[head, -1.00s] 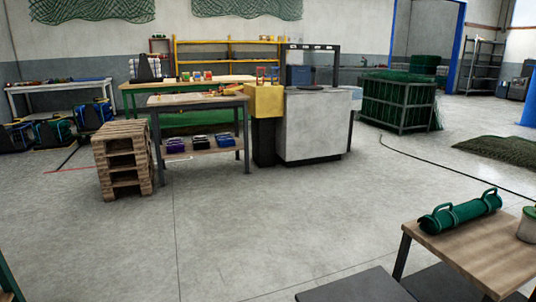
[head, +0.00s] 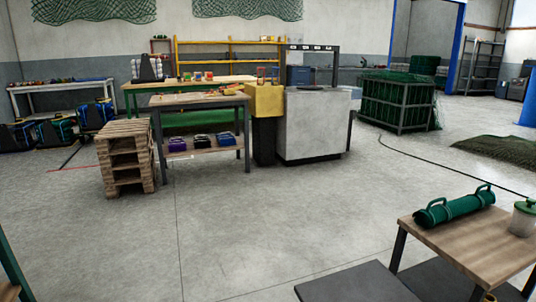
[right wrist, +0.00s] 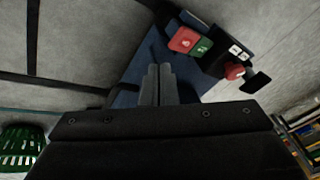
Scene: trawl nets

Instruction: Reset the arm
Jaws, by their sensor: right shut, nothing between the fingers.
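My right gripper (right wrist: 158,84) shows in the right wrist view, with its two grey fingers together and nothing between them. Beyond the fingertips is a dark blue surface (right wrist: 140,70) with a red and a green button plate (right wrist: 185,40) and a red knob (right wrist: 233,71). I cannot tell how far the fingers are from it. Neither gripper shows in the head view.
A wooden table (head: 480,250) with a green roll (head: 455,206) and a lidded jar (head: 524,217) stands at the front right. Stacked pallets (head: 126,158), a workbench (head: 199,100) and a grey machine (head: 312,125) stand farther back. The middle floor is clear.

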